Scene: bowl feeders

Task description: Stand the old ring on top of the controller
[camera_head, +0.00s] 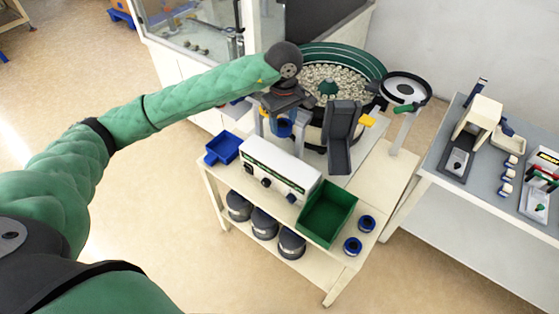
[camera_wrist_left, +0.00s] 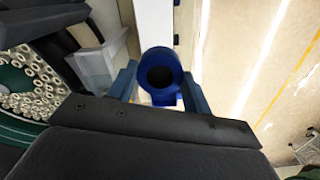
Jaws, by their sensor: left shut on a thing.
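My left gripper (camera_head: 283,122) is shut on a blue ring (camera_head: 285,129) and holds it above the back left part of the cart, behind the controller. In the left wrist view the ring (camera_wrist_left: 160,55) sits between the two fingers (camera_wrist_left: 160,78), its dark round opening facing the camera. The controller (camera_head: 280,166) is a long white box with dark knobs on its front, standing on the cart. Its top looks bare. Two more blue rings (camera_head: 366,222) (camera_head: 352,246) are at the cart's right front corner. My right gripper is out of view.
A blue bin (camera_head: 222,148) is left of the controller and a green bin (camera_head: 327,213) is right of it. The bowl feeder (camera_head: 345,53) with many small parts and a dark grey chute (camera_head: 342,135) stand behind. Dark round items (camera_head: 264,222) fill the lower shelf.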

